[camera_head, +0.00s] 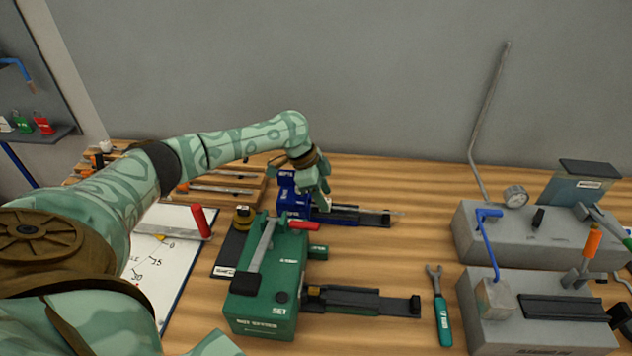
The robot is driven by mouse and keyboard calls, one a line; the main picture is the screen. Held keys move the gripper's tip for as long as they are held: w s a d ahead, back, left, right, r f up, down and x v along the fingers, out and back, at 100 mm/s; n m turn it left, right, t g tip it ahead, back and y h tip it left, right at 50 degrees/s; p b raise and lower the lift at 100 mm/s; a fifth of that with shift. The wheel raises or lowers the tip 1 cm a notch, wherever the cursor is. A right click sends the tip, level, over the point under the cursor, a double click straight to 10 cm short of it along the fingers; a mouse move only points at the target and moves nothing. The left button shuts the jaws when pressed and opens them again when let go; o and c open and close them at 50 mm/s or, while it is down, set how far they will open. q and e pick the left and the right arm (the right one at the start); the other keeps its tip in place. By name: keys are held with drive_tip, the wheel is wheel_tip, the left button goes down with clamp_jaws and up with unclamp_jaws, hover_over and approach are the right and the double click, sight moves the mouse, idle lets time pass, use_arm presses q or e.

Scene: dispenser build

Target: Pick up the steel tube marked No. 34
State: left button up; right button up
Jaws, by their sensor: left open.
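I cannot read the mark No. 34 anywhere in the head view. Thin steel-grey rods (222,189) lie in a wooden rack at the back left, partly hidden behind my left arm. My left gripper (322,200) is open and points down over the dark blue device (290,200) and the near end of its black rail (365,217). A thin pale rod seems to lie along this rail, sticking out at its right end, but it is too small to identify. I cannot tell whether the fingers touch anything. My right gripper is out of view.
A green device (255,310) with a red-handled lever stands in front of the blue one. A wrench (440,310) with a teal handle lies to its right. Grey blocks (480,240) with gauge and levers fill the right. Bare wood lies between.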

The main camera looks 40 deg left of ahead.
use_arm(q)
drive_tip(key=shift+w+d+f, duration=0.1)
drive_tip(key=shift+d+f, duration=0.1)
drive_tip(key=shift+f, duration=0.4)
drive_tip(key=shift+d, duration=0.1)
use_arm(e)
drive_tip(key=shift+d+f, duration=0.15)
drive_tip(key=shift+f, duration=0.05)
use_arm(q)
drive_tip(key=shift+c, duration=0.3)
